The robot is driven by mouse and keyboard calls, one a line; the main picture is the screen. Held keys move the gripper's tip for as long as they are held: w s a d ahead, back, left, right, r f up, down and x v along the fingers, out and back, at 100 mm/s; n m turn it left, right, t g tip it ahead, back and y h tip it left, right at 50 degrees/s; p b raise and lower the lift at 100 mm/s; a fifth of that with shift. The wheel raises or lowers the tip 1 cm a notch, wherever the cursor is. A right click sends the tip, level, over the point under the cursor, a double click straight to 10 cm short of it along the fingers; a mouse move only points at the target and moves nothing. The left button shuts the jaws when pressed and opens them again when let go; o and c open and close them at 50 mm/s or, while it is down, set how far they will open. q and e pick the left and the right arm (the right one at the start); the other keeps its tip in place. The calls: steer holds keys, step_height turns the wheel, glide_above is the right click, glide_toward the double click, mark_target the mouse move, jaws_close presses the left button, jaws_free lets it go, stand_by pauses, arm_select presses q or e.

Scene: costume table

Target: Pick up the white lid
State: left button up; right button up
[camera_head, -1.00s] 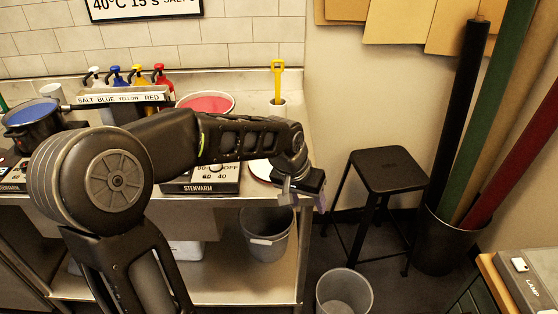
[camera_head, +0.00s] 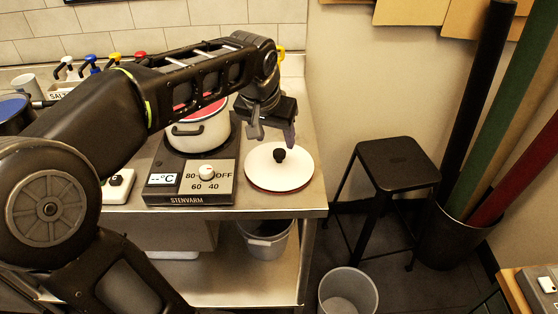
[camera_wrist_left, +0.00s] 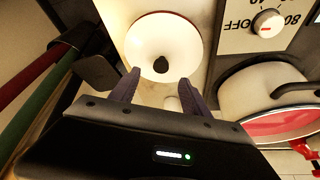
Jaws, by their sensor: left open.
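The white lid (camera_head: 270,172) is a round disc with a black knob (camera_head: 279,155), lying flat at the right end of the steel counter. In the left wrist view the lid (camera_wrist_left: 150,40) is ahead of the fingers, with its knob (camera_wrist_left: 161,65) between their lines. My left gripper (camera_head: 273,135) is open and empty, above the lid's far side and apart from the knob. In the wrist view its two purple fingers (camera_wrist_left: 157,88) stand spread. My right gripper is not in view.
A white pot (camera_head: 199,134) with red contents stands on the hotplate (camera_head: 163,186), left of the lid. The counter's right edge (camera_head: 318,190) is close to the lid. A black stool (camera_head: 398,165) and a grey bin (camera_head: 347,293) stand on the floor.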

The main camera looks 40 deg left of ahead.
mark_target(279, 152)
arm_select(q)
steer(key=shift+x, duration=1.4)
steer(key=shift+w+a, duration=0.1)
steer(key=p+x, duration=0.1)
steer(key=x, duration=0.4)
jaws_close()
stand_by(0.9)
